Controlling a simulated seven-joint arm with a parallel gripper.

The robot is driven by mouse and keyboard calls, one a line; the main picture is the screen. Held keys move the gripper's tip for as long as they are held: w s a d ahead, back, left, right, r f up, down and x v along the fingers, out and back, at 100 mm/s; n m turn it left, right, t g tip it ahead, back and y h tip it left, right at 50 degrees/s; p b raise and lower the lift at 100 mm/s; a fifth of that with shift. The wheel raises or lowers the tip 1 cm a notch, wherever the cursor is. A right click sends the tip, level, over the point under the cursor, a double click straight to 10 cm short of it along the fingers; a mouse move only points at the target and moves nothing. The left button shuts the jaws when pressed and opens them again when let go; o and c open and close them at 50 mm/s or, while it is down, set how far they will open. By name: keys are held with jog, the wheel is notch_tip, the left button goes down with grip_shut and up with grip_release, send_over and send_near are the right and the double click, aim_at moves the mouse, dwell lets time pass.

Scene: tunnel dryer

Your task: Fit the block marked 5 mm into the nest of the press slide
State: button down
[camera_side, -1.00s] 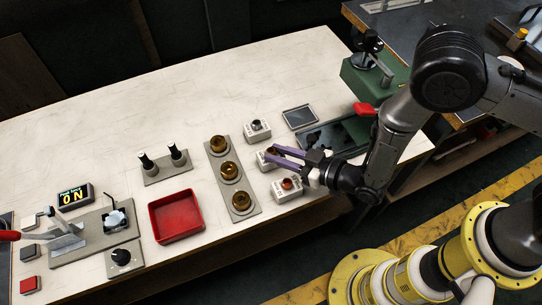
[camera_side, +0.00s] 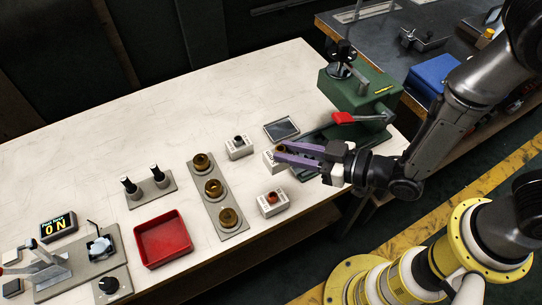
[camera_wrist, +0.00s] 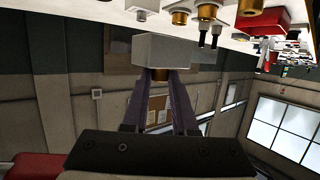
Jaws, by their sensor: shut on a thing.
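My gripper (camera_side: 283,153) has purple fingers shut on the knob of a white block (camera_side: 269,161). Two similar white blocks, one with a dark knob (camera_side: 239,149) and one with a reddish knob (camera_side: 272,203), stand on the table. A lever fixture (camera_side: 48,268) on a grey plate is at the far left; I cannot make out a nest there.
A red tray (camera_side: 163,238), a plate with several brass round pieces (camera_side: 227,217) and a stand with two dark-topped pins (camera_side: 151,189) lie between. A "0 N" display (camera_side: 59,228) is at left. A green machine (camera_side: 352,96) with a red handle stands close behind my gripper. The table's back is clear.

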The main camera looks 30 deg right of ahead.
jog(key=w+r+v, duration=0.1)
jog(key=v, duration=0.7)
jog(key=s+a+f+n+g+y, duration=0.2)
jog(key=s+a+n+g+y, duration=0.1)
jog(key=s+n+g+y, duration=0.15)
jog(key=s+d+f+m+t+h, duration=0.15)
jog(key=d+f, duration=0.25)
jog(key=d, duration=0.7)
jog(key=d+f+m+t+h, duration=0.3)
jog(key=d, duration=0.7)
jog(key=w+a, duration=0.2)
jog(key=w, duration=0.2)
jog(key=w+a, duration=0.3)
jog(key=w, duration=0.1)
jog(key=w+a, duration=0.3)
jog(key=w, duration=0.2)
jog(key=shift+a, duration=0.15)
jog(key=x, duration=0.3)
jog(key=shift+f, duration=0.35)
jog(key=shift+f, duration=0.15)
